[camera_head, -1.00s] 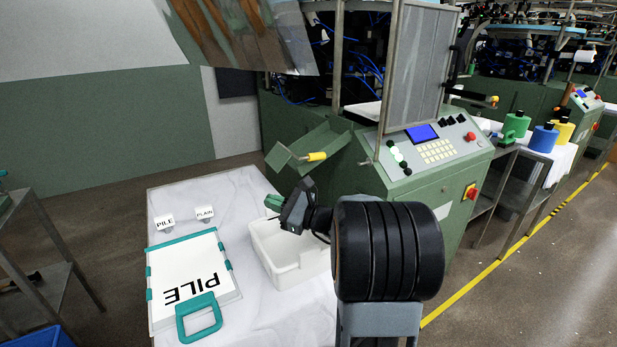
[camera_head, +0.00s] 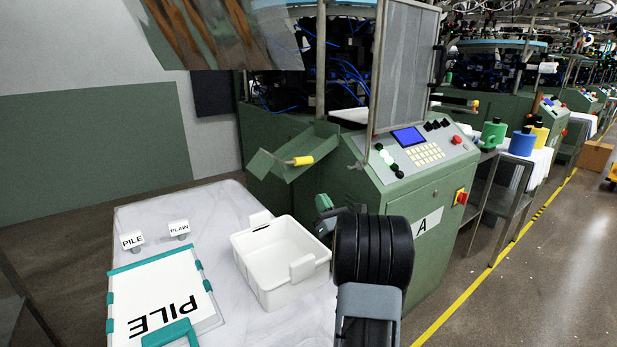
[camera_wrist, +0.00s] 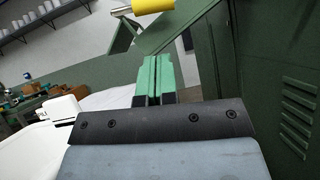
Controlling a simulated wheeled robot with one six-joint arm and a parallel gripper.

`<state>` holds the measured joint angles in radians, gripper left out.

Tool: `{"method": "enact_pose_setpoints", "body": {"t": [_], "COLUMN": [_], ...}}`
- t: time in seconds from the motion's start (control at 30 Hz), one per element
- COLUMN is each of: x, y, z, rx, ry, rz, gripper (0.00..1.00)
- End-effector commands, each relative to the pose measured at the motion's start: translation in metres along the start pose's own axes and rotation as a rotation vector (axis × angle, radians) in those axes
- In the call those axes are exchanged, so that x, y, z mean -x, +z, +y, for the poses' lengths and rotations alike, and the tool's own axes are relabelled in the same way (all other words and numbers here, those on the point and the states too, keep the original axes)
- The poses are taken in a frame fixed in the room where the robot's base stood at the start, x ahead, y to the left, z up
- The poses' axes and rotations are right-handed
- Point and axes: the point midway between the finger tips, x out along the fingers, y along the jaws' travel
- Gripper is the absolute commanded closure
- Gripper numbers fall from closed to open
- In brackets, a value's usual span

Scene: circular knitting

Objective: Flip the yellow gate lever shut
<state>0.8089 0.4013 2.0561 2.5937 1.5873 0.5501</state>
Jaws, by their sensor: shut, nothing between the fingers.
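The yellow gate lever (camera_head: 302,160) sticks out at the side of a green chute (camera_head: 283,165) on the machine. In the wrist view the yellow lever (camera_wrist: 152,5) is at the top edge, cut off by the frame, on a metal rod. My gripper (camera_head: 323,205) has green fingers and is below and a little right of the lever in the head view, apart from it. In the wrist view my gripper's fingers (camera_wrist: 156,72) are together and empty, pointing up toward the lever and the chute.
A white bin (camera_head: 278,262) stands on the pale table, with a PILE board (camera_head: 160,295) and two small signs to its left. The machine's control panel (camera_head: 425,148) is right of the lever. A metal-framed screen (camera_head: 404,65) stands above the panel.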

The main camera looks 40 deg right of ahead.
Motion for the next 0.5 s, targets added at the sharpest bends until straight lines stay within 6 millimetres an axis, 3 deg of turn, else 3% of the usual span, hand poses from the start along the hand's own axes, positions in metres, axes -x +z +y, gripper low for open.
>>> {"method": "enact_pose_setpoints", "body": {"t": [0.17, 0.5], "x": [-0.009, -0.061], "y": [0.000, 0.001], "z": [0.000, -0.001], "rx": [0.002, 0.002], "ry": [0.001, 0.001], "rz": [0.000, -0.001], "gripper": [1.00, 1.00]}}
